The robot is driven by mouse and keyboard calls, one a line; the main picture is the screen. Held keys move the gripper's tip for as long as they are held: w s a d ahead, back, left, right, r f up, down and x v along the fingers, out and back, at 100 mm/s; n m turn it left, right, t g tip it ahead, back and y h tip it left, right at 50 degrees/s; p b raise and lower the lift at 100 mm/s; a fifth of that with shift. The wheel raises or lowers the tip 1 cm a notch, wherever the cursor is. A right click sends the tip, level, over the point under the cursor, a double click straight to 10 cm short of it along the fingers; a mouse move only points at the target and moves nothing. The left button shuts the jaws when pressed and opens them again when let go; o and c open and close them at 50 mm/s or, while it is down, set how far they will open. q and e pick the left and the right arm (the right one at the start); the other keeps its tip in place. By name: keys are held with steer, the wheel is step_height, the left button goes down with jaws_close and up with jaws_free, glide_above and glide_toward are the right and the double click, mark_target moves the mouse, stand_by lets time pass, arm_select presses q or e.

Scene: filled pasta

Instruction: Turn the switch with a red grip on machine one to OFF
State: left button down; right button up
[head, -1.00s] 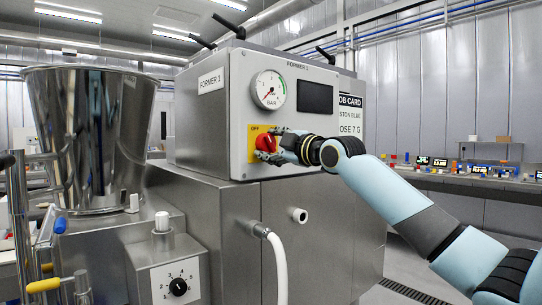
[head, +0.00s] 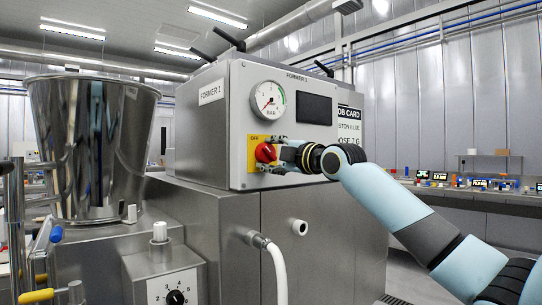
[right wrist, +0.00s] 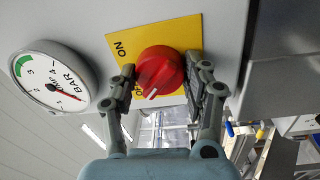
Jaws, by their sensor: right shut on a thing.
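The switch's red grip (head: 266,153) sits on a yellow plate (head: 255,140) on the front of the machine labelled FORMER 1 (head: 240,115). In the right wrist view the red grip (right wrist: 158,70) is round, with a white mark on its lower-left part. The mark points close to the partly covered OFF lettering; ON stands at the plate's upper left. My right gripper (head: 278,154) reaches in from the right. In the right wrist view its fingers (right wrist: 165,85) stand on both sides of the red grip, shut on it. My left gripper is not in view.
A pressure gauge (head: 269,98) and a dark screen (head: 314,109) sit above the switch. A steel hopper (head: 90,150) stands at left, with a numbered dial (head: 175,298) below. A white hose (head: 278,270) hangs from the machine's front. A bench (head: 470,195) runs along the back right.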

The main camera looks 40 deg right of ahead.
steer(key=o, duration=1.2)
steer(key=shift+c, duration=0.2)
steer(key=s, duration=0.7)
steer(key=shift+s+d+f, duration=0.25)
steer(key=shift+f, duration=0.1)
